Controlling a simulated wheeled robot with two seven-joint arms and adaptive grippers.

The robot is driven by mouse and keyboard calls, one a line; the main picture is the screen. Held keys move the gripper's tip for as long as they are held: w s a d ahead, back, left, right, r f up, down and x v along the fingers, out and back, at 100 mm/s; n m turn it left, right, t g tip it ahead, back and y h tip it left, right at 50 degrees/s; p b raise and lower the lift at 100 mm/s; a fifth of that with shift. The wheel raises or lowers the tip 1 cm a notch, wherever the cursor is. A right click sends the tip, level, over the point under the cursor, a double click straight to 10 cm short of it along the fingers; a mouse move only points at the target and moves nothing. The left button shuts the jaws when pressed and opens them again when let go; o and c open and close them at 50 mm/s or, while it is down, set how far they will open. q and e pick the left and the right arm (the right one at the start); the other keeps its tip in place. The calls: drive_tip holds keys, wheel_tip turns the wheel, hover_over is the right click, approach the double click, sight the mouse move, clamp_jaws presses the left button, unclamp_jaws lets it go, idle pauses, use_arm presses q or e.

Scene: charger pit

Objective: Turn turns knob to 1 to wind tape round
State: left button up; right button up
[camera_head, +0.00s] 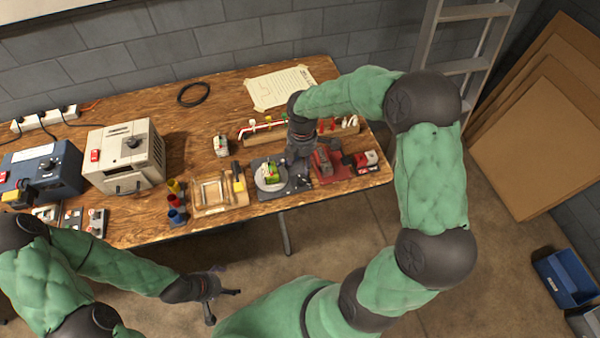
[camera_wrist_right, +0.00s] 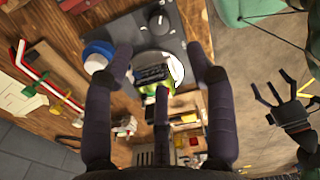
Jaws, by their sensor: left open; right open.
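The dark winding plate (camera_head: 265,194) lies near the table's front edge. A pale round disc on it carries a green and dark piece (camera_head: 271,174). In the right wrist view a dark round knob (camera_wrist_right: 158,23) stands on the same plate (camera_wrist_right: 125,35); its pointer setting is too small to read. My right gripper (camera_head: 297,160) is open above the back right of the plate, partly hiding it. In its wrist view the fingers spread around the green and dark piece (camera_wrist_right: 154,80), with the knob beyond them; contact cannot be told. My left gripper (camera_head: 224,304) is open and empty, off the table's front.
A rail with coloured clips (camera_head: 262,126) lies behind the plate. A red device (camera_head: 327,163) stands close on the right, a wooden frame tray (camera_head: 215,194) on the left. Coloured cups (camera_head: 176,205) and a beige power unit (camera_head: 125,157) are farther left.

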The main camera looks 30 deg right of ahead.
sight(302, 179)
wheel_tip(302, 179, down, 10)
drive_tip(key=b, duration=0.3)
drive_tip(key=shift+d+f+b, duration=0.15)
drive_tip(key=shift+f+b, duration=0.1)
drive_tip(key=shift+b, duration=0.05)
clamp_jaws()
